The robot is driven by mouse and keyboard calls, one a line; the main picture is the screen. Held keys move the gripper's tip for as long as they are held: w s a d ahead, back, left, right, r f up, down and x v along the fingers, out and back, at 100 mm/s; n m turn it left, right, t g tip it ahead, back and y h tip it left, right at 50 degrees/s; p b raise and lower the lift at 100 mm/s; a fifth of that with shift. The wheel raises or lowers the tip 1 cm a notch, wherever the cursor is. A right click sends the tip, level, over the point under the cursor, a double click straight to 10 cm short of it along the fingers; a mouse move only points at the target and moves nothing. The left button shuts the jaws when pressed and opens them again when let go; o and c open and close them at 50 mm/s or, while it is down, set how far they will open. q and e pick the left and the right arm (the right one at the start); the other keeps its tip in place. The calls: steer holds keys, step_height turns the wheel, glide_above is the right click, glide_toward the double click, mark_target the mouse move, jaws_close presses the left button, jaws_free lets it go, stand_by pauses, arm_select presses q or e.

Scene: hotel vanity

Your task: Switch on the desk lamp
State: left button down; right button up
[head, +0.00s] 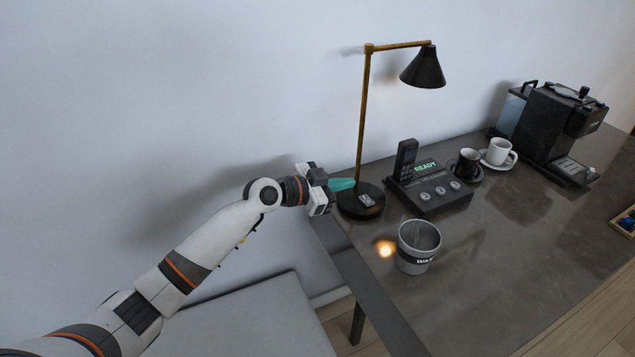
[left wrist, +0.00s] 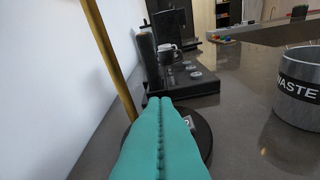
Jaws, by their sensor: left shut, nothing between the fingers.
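The desk lamp (head: 364,120) stands near the left end of the dark desk, with a brass pole, a black cone shade (head: 424,68) and a round black base (head: 352,203). A small light-coloured switch (head: 366,200) sits on top of the base. My left gripper (head: 345,184) is shut and empty, its teal fingers at the pole's foot, over the base. In the left wrist view the shut fingers (left wrist: 160,125) cover most of the base (left wrist: 201,130) and part of the switch; the pole (left wrist: 112,60) rises to their left. Contact cannot be told. My right gripper is not in view.
A phone dock (head: 430,190) with a handset stands right of the lamp. A waste cup (head: 418,247) stands in front of the dock. Two cups (head: 500,152) and a coffee machine (head: 550,125) are farther right. A wall runs behind.

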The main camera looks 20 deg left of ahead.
arm_select(q)
steer(key=v, duration=0.6)
steer(key=shift+a, duration=0.1)
stand_by(0.3)
